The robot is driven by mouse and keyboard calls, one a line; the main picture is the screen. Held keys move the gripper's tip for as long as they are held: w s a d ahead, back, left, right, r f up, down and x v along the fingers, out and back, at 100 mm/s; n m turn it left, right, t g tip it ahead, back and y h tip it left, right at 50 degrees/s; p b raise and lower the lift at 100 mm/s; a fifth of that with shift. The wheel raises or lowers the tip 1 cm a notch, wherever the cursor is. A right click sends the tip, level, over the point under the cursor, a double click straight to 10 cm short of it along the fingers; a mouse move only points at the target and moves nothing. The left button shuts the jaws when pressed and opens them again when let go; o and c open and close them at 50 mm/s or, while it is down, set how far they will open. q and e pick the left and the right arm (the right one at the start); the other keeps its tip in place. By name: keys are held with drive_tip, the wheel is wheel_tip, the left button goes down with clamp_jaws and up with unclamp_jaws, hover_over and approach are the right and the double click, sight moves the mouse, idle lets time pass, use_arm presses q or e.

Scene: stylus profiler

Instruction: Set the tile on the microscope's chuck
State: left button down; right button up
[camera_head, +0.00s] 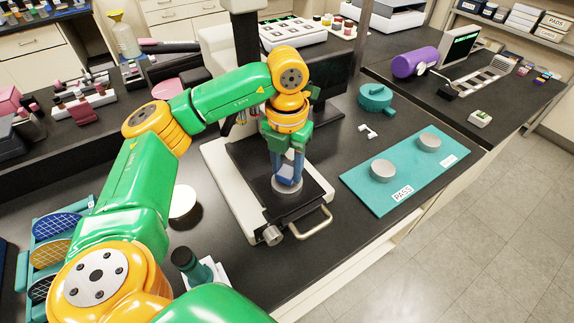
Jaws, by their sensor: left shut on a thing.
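The microscope (225,165) stands mid-table with a white base, a column and a black stage. Its chuck (288,188), a round grey disc, sits on the stage. My left gripper (287,176) points down right over the chuck, shut on the tile. The blue fingers and the arm hide most of the tile, and its outline is hard to make out. I cannot tell whether the tile touches the chuck. My right gripper is not in view.
A teal mat (365,195) marked PASS, with two grey discs, lies right of the microscope. A silver knob (272,235) and handle (313,224) project at the stage front. A teal rack (28,240) holds patterned wafers at left.

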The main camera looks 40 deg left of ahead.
use_arm(q)
drive_tip(key=shift+f, duration=0.35)
drive_tip(key=shift+f+b, duration=0.3)
drive_tip(key=shift+b, duration=0.15)
drive_tip(key=shift+r, duration=0.15)
drive_tip(key=shift+r+p, duration=0.65)
drive_tip(key=c, duration=1.2)
unclamp_jaws()
clamp_jaws()
